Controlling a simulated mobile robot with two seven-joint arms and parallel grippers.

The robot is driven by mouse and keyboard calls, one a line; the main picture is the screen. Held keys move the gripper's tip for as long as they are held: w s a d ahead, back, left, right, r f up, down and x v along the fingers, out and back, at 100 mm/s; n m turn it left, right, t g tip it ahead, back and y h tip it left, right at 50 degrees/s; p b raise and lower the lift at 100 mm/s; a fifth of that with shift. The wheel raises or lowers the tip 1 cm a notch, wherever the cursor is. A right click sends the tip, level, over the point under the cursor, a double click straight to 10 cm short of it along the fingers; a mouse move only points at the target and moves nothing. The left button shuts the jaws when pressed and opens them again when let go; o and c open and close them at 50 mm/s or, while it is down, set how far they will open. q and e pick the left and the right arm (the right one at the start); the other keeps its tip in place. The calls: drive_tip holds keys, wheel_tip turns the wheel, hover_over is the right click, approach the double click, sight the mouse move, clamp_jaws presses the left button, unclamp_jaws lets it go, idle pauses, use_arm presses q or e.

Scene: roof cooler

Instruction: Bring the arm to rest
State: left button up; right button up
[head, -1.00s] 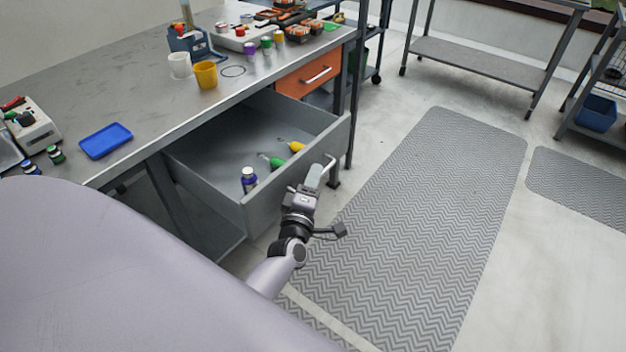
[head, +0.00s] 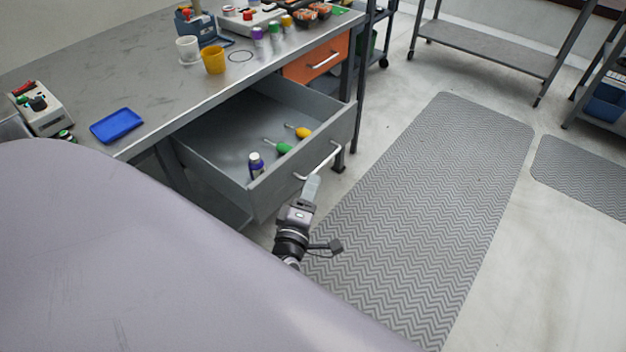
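My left gripper (head: 312,186) is in front of the open grey drawer, just below and outside its metal bar handle (head: 320,162). The drawer (head: 305,170) is pulled out from under the workbench. Inside are a dark blue bottle with a white cap (head: 256,165), a green-handled tool (head: 283,148) and a yellow-handled tool (head: 302,132). My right gripper is not in view.
The metal workbench (head: 150,85) holds a blue tray (head: 117,125), a white cup (head: 188,49), a yellow cup (head: 213,60) and several small jars. An orange drawer (head: 318,60) is shut. Grey floor mats (head: 430,210) and open floor lie to the right.

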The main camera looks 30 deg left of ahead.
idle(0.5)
use_arm(q)
drive_tip(key=s+d+f+m+g+h+p, duration=0.1)
drive_tip(key=s+d+f+m+g+h, duration=0.1)
drive_tip(key=s+m, duration=0.6)
drive_tip(key=s+d+f+m+g+h+p, duration=0.1)
drive_tip(key=s+d+f+m+g+h, duration=0.1)
drive_tip(key=s+d+m+g+h, duration=0.3)
drive_tip(key=s+d+m+h, duration=0.1)
drive_tip(key=s+m, duration=0.3)
drive_tip(key=m, duration=0.5)
drive_tip(key=shift+d+f, duration=0.2)
drive_tip(key=shift+f, duration=0.15)
